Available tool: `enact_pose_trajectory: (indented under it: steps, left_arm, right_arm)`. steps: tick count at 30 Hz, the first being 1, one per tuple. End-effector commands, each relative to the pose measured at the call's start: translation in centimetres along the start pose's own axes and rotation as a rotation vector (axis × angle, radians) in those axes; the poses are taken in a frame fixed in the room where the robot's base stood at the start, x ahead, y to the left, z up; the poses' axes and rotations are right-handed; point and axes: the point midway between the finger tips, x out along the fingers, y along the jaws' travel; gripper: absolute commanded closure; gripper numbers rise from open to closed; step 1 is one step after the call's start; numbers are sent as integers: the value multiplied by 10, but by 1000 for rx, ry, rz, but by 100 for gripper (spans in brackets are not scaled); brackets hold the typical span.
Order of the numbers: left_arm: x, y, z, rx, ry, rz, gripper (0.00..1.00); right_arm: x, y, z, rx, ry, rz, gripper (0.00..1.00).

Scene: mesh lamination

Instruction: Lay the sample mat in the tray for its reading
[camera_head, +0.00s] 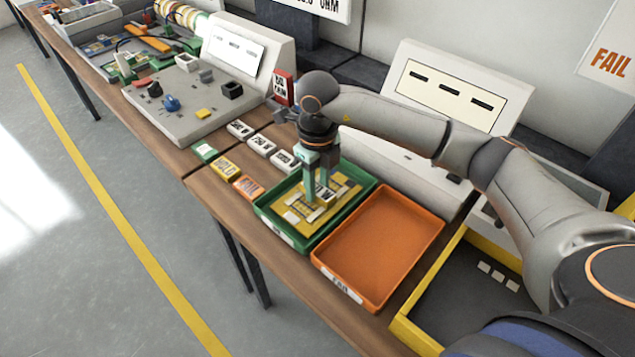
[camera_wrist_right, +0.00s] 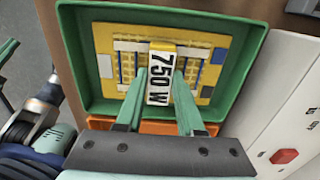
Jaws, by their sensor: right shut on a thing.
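A yellow mat (camera_head: 291,214) with white, grey and blue patches lies flat in the green tray (camera_head: 270,232); the mat (camera_wrist_right: 102,40) and tray (camera_wrist_right: 82,75) also show in the right wrist view. My right gripper (camera_head: 321,186) points down over the mat.
An empty orange tray (camera_head: 383,244) stands beside the green tray. Coloured label blocks (camera_head: 226,168) and white blocks (camera_head: 261,145) lie left of and behind it. A yellow-edged dark tray (camera_head: 470,285) with small white pieces is at right. A grey console (camera_head: 185,95) stands farther left.

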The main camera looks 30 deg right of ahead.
Motion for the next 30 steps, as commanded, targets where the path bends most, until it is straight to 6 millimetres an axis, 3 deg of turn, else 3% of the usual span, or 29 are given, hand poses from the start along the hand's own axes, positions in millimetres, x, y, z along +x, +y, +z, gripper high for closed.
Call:
enact_pose_trajectory:
  steps: [11, 12, 18, 20, 30]
  left_arm:
    - [2, 0, 3, 0, 0, 0, 100]
    - [2, 0, 2, 0, 0, 0, 100]
    - [1, 0, 2, 0, 0, 0, 100]
    - [1, 0, 2, 0, 0, 0, 100]
    - [-1, 0, -1, 0, 0, 0, 100]
  right_arm:
    - [6, 0, 0, 0, -2, -1, 100]
    - [5, 0, 0, 0, -2, -1, 60]
    - [5, 0, 0, 0, -1, -1, 37]
    - [5, 0, 0, 1, -1, -1, 33]
    - [-2, 0, 1, 1, -4, -1, 33]
